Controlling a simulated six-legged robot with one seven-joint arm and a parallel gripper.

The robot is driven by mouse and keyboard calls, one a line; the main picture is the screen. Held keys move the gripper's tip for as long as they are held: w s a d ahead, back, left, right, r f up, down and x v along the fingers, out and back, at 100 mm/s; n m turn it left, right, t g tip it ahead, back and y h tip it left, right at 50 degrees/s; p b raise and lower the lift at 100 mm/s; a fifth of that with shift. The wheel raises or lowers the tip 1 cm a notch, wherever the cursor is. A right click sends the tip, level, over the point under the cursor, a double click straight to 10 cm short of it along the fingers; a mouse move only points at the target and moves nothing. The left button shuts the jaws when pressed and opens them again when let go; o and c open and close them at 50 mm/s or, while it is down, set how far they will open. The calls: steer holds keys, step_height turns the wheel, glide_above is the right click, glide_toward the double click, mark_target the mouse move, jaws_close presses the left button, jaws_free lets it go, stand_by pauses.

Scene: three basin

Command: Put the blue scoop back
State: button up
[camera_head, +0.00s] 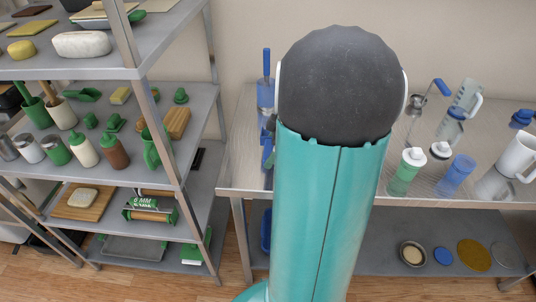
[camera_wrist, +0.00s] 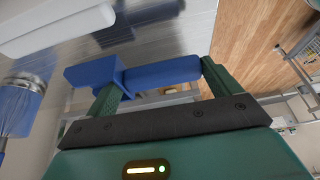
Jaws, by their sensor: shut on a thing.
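The blue scoop (camera_wrist: 165,72) is in the wrist view, its handle lying between the two green fingers of my gripper (camera_wrist: 158,82). My gripper is shut on it. The wider blue end of the scoop (camera_wrist: 88,73) sticks out past the left finger. The scoop is close to a grey metal surface; I cannot tell whether it touches it. In the head view my arm hides the gripper, and I cannot tell whether any blue piece beside the arm is the held scoop.
A blue long-handled tool (camera_head: 266,92) is left of my arm. A shelf rack (camera_head: 205,100) with green items stands left.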

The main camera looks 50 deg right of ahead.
steer(key=shift+w+f, duration=0.4)
steer(key=shift+f, duration=0.1)
steer(key=f, duration=0.2)
steer(key=shift+w+f, duration=0.25)
steer(key=shift+f, duration=0.5)
steer(key=shift+s+f, duration=0.1)
steer(key=o, duration=1.1)
steer(key=v, duration=1.2)
